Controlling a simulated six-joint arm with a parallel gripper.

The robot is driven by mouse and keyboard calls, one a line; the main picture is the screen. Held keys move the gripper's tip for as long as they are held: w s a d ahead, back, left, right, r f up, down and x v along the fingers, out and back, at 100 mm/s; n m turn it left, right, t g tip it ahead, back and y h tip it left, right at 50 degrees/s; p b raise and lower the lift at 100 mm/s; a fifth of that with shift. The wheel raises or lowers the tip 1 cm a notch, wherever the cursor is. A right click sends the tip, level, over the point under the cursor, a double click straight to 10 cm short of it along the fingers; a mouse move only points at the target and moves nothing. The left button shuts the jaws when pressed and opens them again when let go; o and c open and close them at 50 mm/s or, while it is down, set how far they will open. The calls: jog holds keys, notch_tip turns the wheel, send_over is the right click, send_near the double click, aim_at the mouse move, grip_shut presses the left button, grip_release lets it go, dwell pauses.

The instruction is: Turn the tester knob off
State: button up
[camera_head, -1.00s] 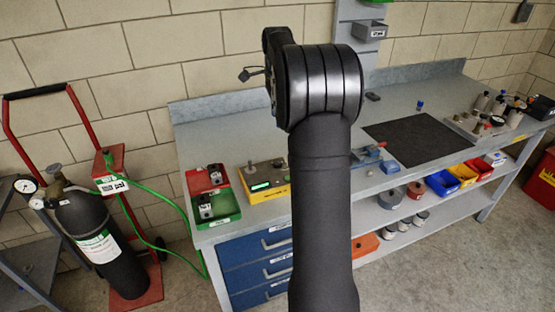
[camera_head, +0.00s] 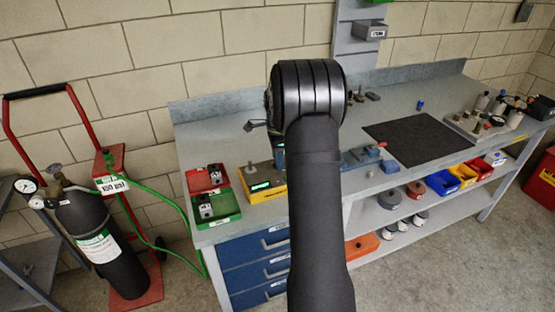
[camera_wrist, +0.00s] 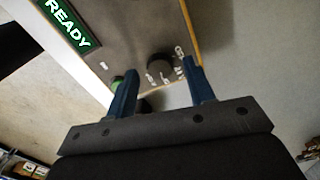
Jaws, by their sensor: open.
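The tester (camera_head: 265,195) is a yellow-edged box with a grey top and a lit green display, on the bench left of my arm in the head view. In the wrist view its grey panel (camera_wrist: 125,40) fills the top middle, with a green READY display (camera_wrist: 70,20). A dark round knob (camera_wrist: 159,64) with small white marks around it sits on the panel. My gripper (camera_wrist: 159,68) is open, its blue fingertips appearing on either side of the knob. I cannot tell the gap in depth. A green part (camera_wrist: 117,83) shows beside the left finger. My arm hides part of the tester in the head view.
A red and green case (camera_head: 222,205) with small dark devices lies left of the tester. A blue vise-like tool (camera_head: 362,156) and black mat (camera_head: 417,138) lie to the right. A gas cylinder (camera_head: 95,235) on a red cart stands left of the bench.

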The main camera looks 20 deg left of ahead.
jog(key=shift+f, duration=0.5)
jog(key=shift+c, duration=0.2)
jog(key=c, duration=1)
jog(key=shift+o, duration=0.2)
